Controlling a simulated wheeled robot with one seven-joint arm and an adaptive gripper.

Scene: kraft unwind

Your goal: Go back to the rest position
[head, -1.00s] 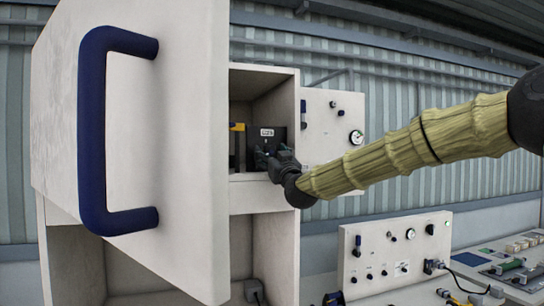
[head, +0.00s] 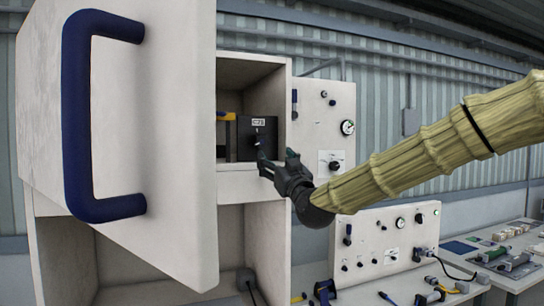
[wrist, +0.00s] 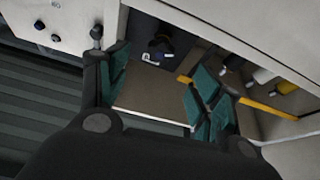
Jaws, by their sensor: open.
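My gripper (head: 279,162) is open and empty in the head view, at the front of an open cabinet compartment. My arm reaches in from the right in a yellowish sleeve. A dark box (head: 258,138) with a small white label stands inside the compartment, just behind the fingers and apart from them as far as I can tell. In the wrist view the two green-padded fingers (wrist: 155,95) are spread, with the compartment (wrist: 150,92) beyond them and nothing between them.
The white cabinet door (head: 165,140) with its blue handle (head: 75,115) stands open at left. A yellow-handled item (head: 226,116) is in the compartment. A white panel with gauges (head: 385,242) stands on the bench at lower right. Tools lie on the bench around it.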

